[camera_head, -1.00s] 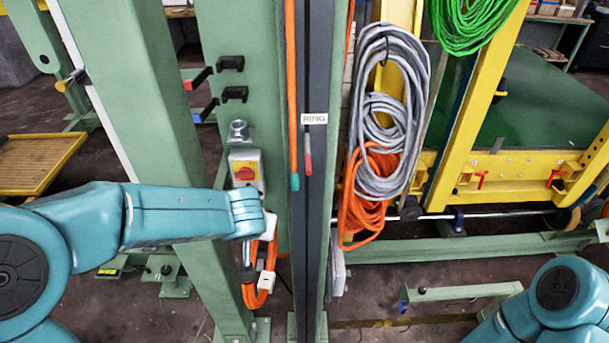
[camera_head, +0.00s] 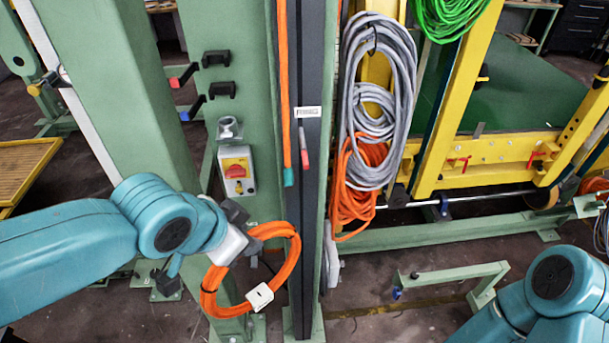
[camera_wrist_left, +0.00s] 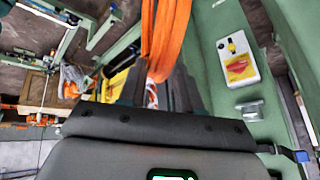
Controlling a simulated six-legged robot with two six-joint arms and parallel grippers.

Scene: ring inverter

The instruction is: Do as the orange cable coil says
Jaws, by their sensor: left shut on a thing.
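An orange cable coil (camera_head: 291,262) hangs as a loop from my left gripper (camera_head: 243,232), in front of the green post foot and dark column. A white tag (camera_head: 260,296) sits on its lower part; I cannot read any writing. In the left wrist view the orange strands (camera_wrist_left: 166,38) run between the fingers of my left gripper (camera_wrist_left: 153,92), shut on them. My right arm shows at the lower right, but its gripper is out of view.
A switch box (camera_head: 237,171) with a red knob on a yellow plate stands above the coil. Black hooks (camera_head: 219,89) are on the green panel. A dark column bears a label (camera_head: 307,112). Grey coils (camera_head: 378,100) and another orange coil (camera_head: 353,200) hang to the right.

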